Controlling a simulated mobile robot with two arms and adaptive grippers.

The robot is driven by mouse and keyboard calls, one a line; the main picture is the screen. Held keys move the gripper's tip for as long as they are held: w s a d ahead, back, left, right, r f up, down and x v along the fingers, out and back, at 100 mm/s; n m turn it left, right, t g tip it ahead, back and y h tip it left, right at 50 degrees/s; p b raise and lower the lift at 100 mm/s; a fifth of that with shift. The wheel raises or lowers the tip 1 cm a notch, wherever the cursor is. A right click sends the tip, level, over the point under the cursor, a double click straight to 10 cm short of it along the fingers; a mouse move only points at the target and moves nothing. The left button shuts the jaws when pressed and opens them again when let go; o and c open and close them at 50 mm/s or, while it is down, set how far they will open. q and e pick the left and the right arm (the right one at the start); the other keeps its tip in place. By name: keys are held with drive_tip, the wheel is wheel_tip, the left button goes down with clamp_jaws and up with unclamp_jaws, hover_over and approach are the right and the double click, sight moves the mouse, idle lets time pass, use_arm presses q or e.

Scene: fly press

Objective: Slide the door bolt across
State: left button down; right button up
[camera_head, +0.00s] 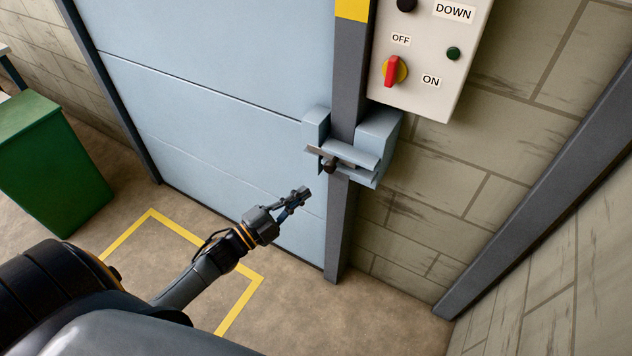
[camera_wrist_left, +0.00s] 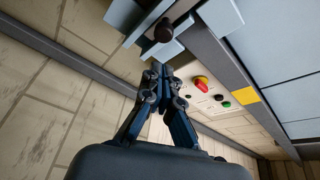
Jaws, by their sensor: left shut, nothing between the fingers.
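The door bolt (camera_head: 345,158) is a grey-blue bar with a dark round knob (camera_head: 329,165), set on brackets at the right edge of the pale blue door (camera_head: 220,110). The bar spans from the door bracket across the dark door post to the block on the wall side. In the left wrist view the knob (camera_wrist_left: 163,31) shows above the fingertips. My left gripper (camera_head: 303,192) is shut and empty, a little below and left of the knob, apart from it. It also shows in the left wrist view (camera_wrist_left: 158,72). My right gripper is not in view.
A control box (camera_head: 432,50) with a red switch (camera_head: 394,71) hangs on the wall just above the bolt. A green bin (camera_head: 50,160) stands at the left. The floor inside the yellow marking (camera_head: 150,211) looks clear.

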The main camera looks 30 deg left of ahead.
use_arm(q)
drive_tip(key=v, duration=0.2)
drive_tip(key=shift+s, duration=0.3)
idle(0.4)
